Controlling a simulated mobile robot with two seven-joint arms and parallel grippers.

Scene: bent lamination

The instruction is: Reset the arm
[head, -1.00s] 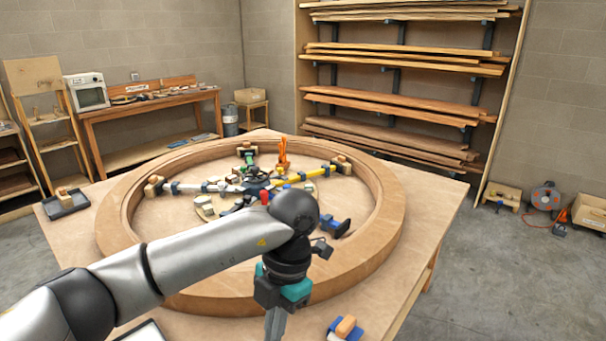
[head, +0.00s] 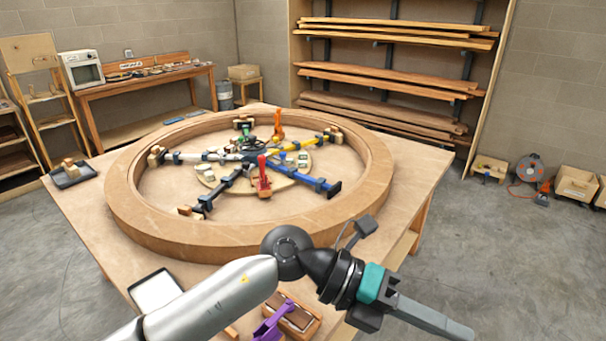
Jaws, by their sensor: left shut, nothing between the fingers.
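My left arm comes in from the lower left. Its gripper (head: 455,329) is shut and empty, pointing right and down past the table's front right edge, over the floor. The large bent wooden ring (head: 160,236) lies on the work table (head: 429,178), behind and to the left of the gripper and apart from it. Inside the ring is a spoked clamp fixture (head: 250,158) with yellow, white, blue and black arms. A red toggle clamp (head: 263,178) and an orange one (head: 278,126) stand up from it. My right gripper is not in view.
At the table's front are a white tablet (head: 157,291) and a wooden block (head: 298,318) with a purple tool (head: 270,325). A black tray (head: 73,176) sits at the left corner. A lumber rack (head: 390,75) stands behind.

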